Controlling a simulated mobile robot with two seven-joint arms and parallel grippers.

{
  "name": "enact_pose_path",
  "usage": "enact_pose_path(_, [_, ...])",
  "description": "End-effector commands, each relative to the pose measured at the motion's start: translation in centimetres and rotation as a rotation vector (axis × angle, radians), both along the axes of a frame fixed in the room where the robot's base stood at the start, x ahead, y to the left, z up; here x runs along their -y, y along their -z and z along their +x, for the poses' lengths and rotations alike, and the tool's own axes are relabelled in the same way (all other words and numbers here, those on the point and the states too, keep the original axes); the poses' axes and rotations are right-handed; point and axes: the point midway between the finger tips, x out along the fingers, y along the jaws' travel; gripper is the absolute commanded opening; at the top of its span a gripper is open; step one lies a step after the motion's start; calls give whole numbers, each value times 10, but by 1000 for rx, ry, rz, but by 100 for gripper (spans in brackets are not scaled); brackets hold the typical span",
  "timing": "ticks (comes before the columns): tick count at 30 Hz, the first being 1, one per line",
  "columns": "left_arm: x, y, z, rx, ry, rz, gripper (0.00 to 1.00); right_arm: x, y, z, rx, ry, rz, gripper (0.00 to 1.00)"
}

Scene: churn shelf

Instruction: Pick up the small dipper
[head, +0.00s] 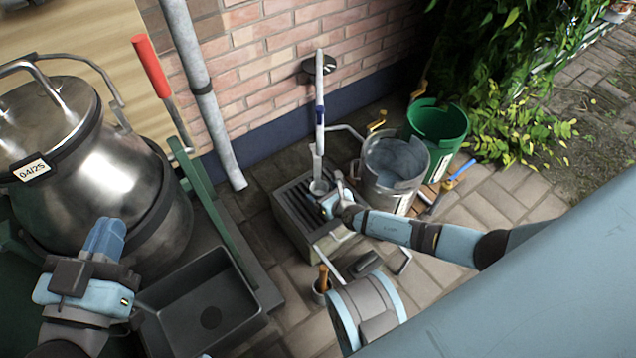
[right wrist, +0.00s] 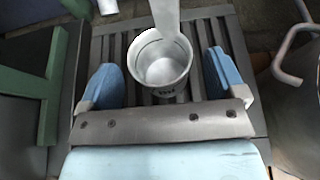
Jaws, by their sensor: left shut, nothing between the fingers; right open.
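The small dipper is a little grey metal cup (head: 318,187) with a long upright pale handle (head: 319,130). It stands on the slatted grate (head: 292,212) near the brick wall. My right gripper (head: 331,197) is open at the cup. In the right wrist view the cup (right wrist: 163,62) shows between and slightly beyond the two blue fingertips (right wrist: 160,80), with a visible gap on each side. My left gripper (head: 105,238) is shut and empty in front of the big steel churn, far from the dipper.
The steel churn (head: 130,195) fills the left side, with a dark basin (head: 205,310) below it. A small cup with an orange handle (head: 322,280) is nearer me.

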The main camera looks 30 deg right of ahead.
Motion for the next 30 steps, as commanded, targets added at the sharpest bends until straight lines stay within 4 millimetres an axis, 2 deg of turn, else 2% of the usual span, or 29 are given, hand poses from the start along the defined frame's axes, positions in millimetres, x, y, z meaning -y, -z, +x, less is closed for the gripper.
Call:
enact_pose_path(1, [-1,3,3,29,-1,20,0,0,7,8,1,1,-1,89])
enact_pose_path(3, [-3,-2,6,66,0,41,0,-1,8,13,0,0,-2,89])
enact_pose_path(9, [-5,-13,7,100,5,52,0,-1,6,13,-1,1,-1,89])
enact_pose_path(11, [-5,-13,6,99,5,51,0,-1,6,13,0,1,-1,78])
enact_pose_path(16, [-5,-11,4,87,4,46,0,-1,6,13,0,1,-1,39])
enact_pose_path(18, [-5,-10,4,84,3,43,0,-1,6,14,0,1,-1,30])
enact_pose_path(30, [-3,-10,7,73,-1,33,0,2,1,16,1,1,-2,30])
